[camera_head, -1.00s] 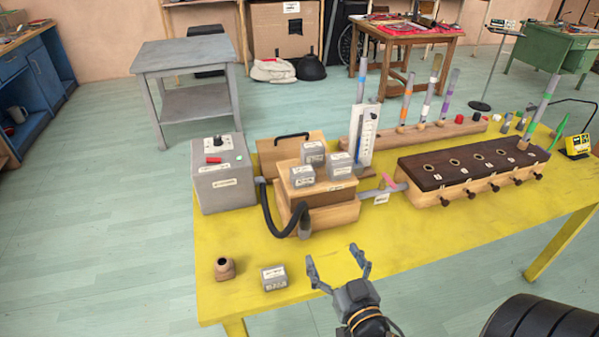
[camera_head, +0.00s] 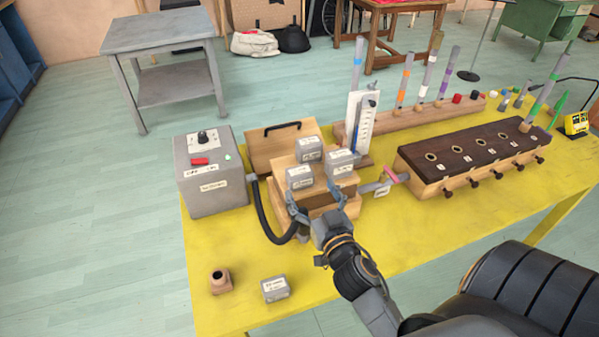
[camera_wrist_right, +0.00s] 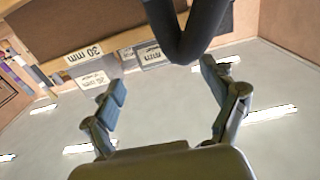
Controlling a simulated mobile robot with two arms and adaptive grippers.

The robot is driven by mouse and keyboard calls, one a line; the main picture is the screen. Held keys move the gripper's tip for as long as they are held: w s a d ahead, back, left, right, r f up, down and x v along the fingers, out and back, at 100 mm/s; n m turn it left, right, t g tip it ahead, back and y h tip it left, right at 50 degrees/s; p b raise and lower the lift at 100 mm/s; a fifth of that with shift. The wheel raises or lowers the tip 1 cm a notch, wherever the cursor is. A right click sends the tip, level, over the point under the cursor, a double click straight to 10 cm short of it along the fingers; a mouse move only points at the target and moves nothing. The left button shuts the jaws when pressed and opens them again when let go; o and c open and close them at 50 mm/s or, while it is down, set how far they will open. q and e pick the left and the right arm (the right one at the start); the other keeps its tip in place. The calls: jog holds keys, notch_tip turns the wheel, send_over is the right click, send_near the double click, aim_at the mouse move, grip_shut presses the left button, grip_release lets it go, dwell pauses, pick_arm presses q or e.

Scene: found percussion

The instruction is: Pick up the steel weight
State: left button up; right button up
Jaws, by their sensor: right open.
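Several grey labelled steel weights are in the head view. Three stand on the wooden box (camera_head: 322,196): one at the back (camera_head: 308,149), one at front left (camera_head: 299,178) and one at right (camera_head: 340,163). Another weight (camera_head: 275,289) stands on the yellow table (camera_head: 230,262) near its front edge. My right gripper (camera_head: 315,197) is open and empty, with its fingers pointing at the front of the wooden box, just below the weights. In the right wrist view its fingers (camera_wrist_right: 170,92) are spread with nothing between the tips. My left gripper is not in view.
A black hose (camera_head: 268,218) curves beside the box and also crosses the top of the right wrist view (camera_wrist_right: 188,35). A grey control box (camera_head: 210,186) stands left, a dark-topped wooden block (camera_head: 470,150) right. A small brown pot (camera_head: 220,282) is near the front edge.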

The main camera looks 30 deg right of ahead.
aim_at(303, 177)
jog(key=shift+w+d, duration=0.1)
jog(key=shift+w, duration=0.65)
jog(key=x, duration=0.1)
jog(key=p+x, duration=0.2)
jog(key=x, duration=0.1)
jog(key=shift+w+r, duration=0.1)
jog(key=shift+r, duration=0.2)
jog(key=shift+w+d+f, duration=0.1)
jog(key=shift+w+f, duration=0.05)
jog(key=shift+w, duration=0.35)
jog(key=shift+s, duration=0.1)
jog(key=shift+c, duration=1.3)
jog(key=c, duration=1.1)
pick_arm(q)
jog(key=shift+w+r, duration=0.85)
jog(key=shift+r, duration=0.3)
pick_arm(e)
jog(key=shift+c, duration=0.7)
